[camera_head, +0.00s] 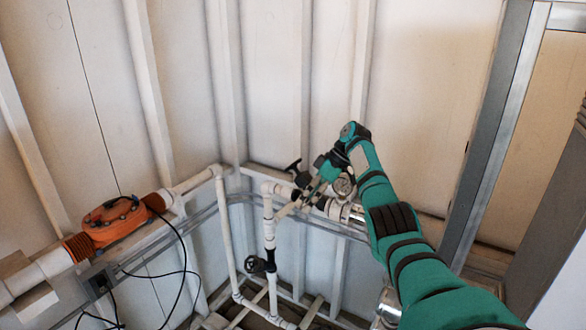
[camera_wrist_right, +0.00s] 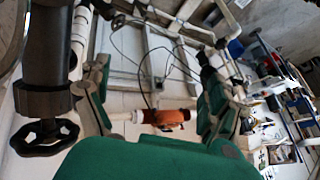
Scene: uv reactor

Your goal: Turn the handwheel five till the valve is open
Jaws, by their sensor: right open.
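A black handwheel (camera_head: 293,167) sits on the white pipework in the head view, just left of my right gripper (camera_head: 306,196). A second black handwheel (camera_head: 257,265) is lower, on the vertical white pipe. I cannot read which is number five. In the right wrist view a black handwheel (camera_wrist_right: 45,137) hangs under a dark valve body, outside the left finger. The fingers there stand wide apart with nothing held between them. In the head view the gripper is beside the pipe; contact is unclear. My left gripper is not in view.
An orange reactor part (camera_head: 113,218) sits on the pipe at left, with black cables hanging below. A grey metal frame (camera_head: 495,130) stands at right. A cluttered bench (camera_wrist_right: 275,105) shows in the wrist view.

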